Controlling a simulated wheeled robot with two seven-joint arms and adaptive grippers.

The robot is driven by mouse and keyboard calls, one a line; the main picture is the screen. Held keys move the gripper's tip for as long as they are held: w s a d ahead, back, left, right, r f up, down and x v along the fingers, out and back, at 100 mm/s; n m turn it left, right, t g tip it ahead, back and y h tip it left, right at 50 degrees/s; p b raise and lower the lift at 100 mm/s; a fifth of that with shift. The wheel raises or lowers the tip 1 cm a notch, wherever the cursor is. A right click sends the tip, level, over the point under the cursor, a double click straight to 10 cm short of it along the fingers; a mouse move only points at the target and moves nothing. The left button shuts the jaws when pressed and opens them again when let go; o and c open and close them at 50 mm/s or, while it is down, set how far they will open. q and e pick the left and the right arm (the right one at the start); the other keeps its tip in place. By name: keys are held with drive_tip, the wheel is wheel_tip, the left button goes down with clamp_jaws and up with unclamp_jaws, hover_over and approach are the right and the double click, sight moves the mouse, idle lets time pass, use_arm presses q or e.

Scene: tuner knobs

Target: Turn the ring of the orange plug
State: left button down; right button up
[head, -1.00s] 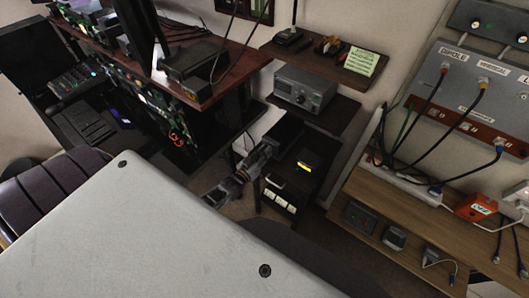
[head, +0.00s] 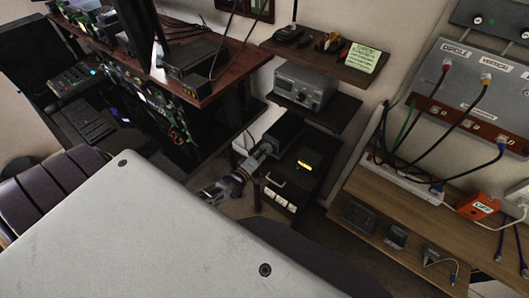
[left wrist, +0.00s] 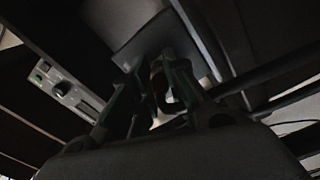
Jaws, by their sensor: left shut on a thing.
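My left gripper (head: 264,152) reaches in from the left to the back end of the black box (head: 290,150) on the low stand. In the left wrist view its two dark fingers (left wrist: 160,78) are closed around a small dark rounded thing with a faint reddish tint. It appears to be the orange plug (left wrist: 159,88), but the picture is too dark to show its colour or its ring clearly. In the head view the fingertips and the plug are hard to make out against the box. My right gripper is not in view.
A grey radio (head: 304,87) sits on a shelf above the black box. The dark desk (head: 200,85) stands close on the left. A panel with plugged cables (head: 470,95) and a wooden shelf (head: 410,200) are at the right. An orange switch box (head: 478,206) sits there.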

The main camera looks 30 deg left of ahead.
use_arm(q)
drive_tip(key=n, duration=0.2)
drive_tip(key=n+b, duration=0.2)
drive_tip(key=n, duration=0.1)
drive_tip(key=shift+w+a+r+n, duration=0.2)
drive_tip(key=shift+w+r+n, duration=0.05)
drive_tip(key=shift+r+n, duration=0.05)
drive_tip(key=n+b, duration=0.1)
drive_tip(key=n, duration=0.2)
drive_tip(key=shift+n+b, duration=0.3)
drive_tip(key=shift+b, duration=0.1)
drive_tip(key=shift+n+b, duration=0.45)
drive_tip(key=shift+n, duration=0.55)
drive_tip(key=shift+n+b, duration=0.35)
drive_tip(key=shift+n, duration=0.35)
drive_tip(key=c, duration=1.4)
unclamp_jaws()
drive_tip(key=shift+o, duration=0.3)
drive_tip(key=shift+w+d+f, duration=0.1)
drive_tip(key=shift+f, duration=0.15)
drive_tip(key=shift+s+f, duration=0.15)
drive_tip(key=shift+s, duration=0.9)
drive_tip(key=s, duration=1)
drive_tip(key=shift+a, duration=0.45)
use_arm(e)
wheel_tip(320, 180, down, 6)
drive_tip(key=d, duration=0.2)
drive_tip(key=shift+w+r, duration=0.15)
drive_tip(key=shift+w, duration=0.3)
